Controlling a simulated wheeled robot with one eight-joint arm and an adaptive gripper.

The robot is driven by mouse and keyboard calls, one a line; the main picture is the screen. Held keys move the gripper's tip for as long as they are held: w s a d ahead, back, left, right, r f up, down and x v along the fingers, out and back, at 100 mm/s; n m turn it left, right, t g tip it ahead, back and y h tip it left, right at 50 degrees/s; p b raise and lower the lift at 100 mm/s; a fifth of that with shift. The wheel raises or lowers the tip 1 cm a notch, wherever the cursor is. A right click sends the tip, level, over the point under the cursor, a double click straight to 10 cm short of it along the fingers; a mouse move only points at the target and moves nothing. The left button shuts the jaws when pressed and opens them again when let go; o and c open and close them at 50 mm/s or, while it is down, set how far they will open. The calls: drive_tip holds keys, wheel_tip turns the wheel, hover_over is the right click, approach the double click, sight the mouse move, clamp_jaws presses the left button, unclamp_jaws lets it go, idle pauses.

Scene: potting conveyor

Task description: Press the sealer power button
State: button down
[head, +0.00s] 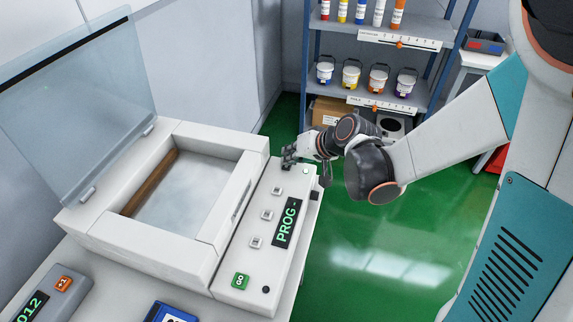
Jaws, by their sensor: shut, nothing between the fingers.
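The sealer (180,262) is a pale grey machine on the left with its clear lid (75,105) raised. Its control panel (270,215) runs along the right side. The panel has a display reading "PROG -" (287,222), several small square buttons, one of them here (267,215), a green GO button (240,281) and a dark round knob (266,289). My gripper (287,158) is shut and empty at the panel's far end. Its fingertips hide that part of the panel, so I cannot tell whether they touch it. A small light spot (306,170) shows beside the fingers.
A brown bar (150,183) lies along the chamber's left side. A grey device with an orange button (58,290) and a blue item (172,312) sit at the front left. A shelf (375,98) with small buckets and tubes stands behind. The green floor to the right is clear.

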drive_tip(key=shift+r, duration=0.35)
drive_tip(key=shift+r, duration=0.1)
wheel_tip(320, 180, up, 6)
drive_tip(key=p, duration=0.4)
drive_tip(key=shift+p, duration=0.3)
idle(1.1)
